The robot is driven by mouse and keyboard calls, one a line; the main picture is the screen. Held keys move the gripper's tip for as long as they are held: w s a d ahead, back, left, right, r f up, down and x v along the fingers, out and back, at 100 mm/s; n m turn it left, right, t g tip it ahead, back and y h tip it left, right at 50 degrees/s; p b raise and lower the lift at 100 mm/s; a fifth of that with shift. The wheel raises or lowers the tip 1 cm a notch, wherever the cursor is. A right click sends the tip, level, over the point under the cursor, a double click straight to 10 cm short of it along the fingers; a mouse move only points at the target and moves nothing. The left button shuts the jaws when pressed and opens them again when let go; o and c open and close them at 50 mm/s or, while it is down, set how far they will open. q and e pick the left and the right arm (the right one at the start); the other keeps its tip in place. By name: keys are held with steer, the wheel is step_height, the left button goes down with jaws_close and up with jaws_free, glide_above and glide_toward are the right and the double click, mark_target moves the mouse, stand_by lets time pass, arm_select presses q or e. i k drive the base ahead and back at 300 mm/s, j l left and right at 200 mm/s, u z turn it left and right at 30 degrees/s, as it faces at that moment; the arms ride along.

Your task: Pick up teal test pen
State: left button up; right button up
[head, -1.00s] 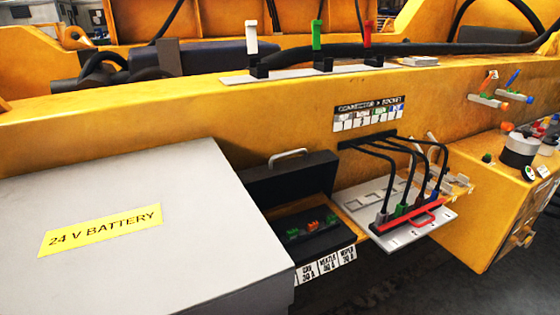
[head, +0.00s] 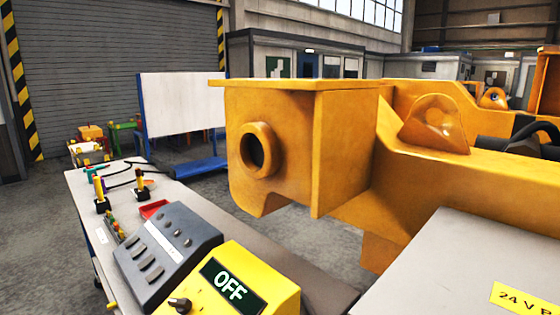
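A small teal piece (head: 93,169), which may be the test pen, shows at the far left part of the grey bench in the head view. A black cable (head: 122,184) lies near it. It is too small to make out its exact shape. Neither of my grippers is in view.
The bench (head: 80,205) also bears two black stands with yellow uprights (head: 99,188) (head: 140,180), a red tray (head: 153,209), a dark grey console (head: 170,245) and a yellow box reading OFF (head: 228,285). A yellow machine frame (head: 300,150) and grey battery box (head: 450,265) stand right.

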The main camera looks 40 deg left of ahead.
mark_target(103, 166)
steer(key=k+j+u, duration=0.1)
steer(key=j+u, duration=0.15)
steer(key=j, duration=0.3)
steer(key=j+u, duration=0.25)
steer(key=j, duration=0.25)
steer(key=j+u, duration=0.2)
steer(key=j, duration=0.35)
steer(key=j+u, duration=0.25)
steer(key=j, duration=0.3)
steer(key=i+j+u, duration=0.1)
steer(key=j+u, duration=0.15)
steer(key=j, duration=0.3)
steer(key=i+j+u, duration=0.1)
steer(key=j+u, duration=0.15)
steer(key=j, duration=0.25)
steer(key=i+j+u, duration=0.25)
steer(key=j, duration=0.25)
steer(key=i+j+u, duration=0.2)
steer(key=j, duration=0.25)
steer(key=z, duration=3.9)
steer(key=i+l+u, duration=0.15)
steer(key=i+l, duration=0.2)
steer(key=i+l+u, duration=0.15)
steer(key=i+l, duration=0.2)
steer(key=l, duration=0.15)
steer(key=i+l+u, duration=0.15)
steer(key=i+l, duration=0.15)
steer(key=l, duration=0.2)
